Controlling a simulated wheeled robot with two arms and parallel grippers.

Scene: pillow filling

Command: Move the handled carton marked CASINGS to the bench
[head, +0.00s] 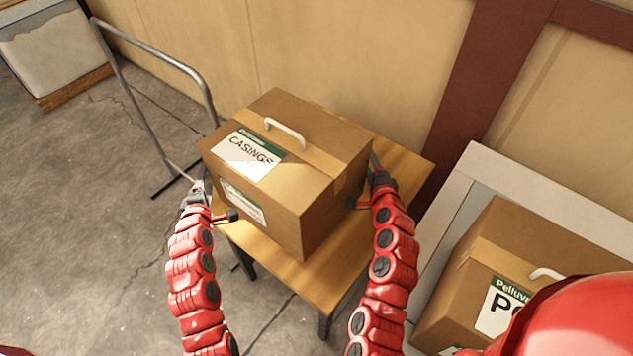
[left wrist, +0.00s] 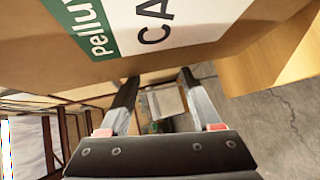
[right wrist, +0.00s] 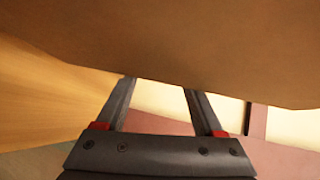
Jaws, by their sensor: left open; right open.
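The brown handled carton marked CASINGS (head: 325,165) sits closed and upright on a small wooden-topped table (head: 405,160). A white handle (head: 285,133) stands on its lid. My left gripper (head: 218,197) is open beside its left side, and my right gripper (head: 363,183) is open beside its right side. In the left wrist view the labelled carton face (left wrist: 205,45) is close to the open fingers (left wrist: 159,78). In the right wrist view a plain carton face (right wrist: 170,45) is close to the open fingers (right wrist: 158,86). I cannot tell whether either gripper touches it.
Another handled carton (head: 465,280), its label partly hidden, sits at right on a pale-framed surface (head: 520,180). A metal rail (head: 150,110) stands left of the table. A pale container on a wooden base (head: 50,50) is at far left. A tan wall runs behind.

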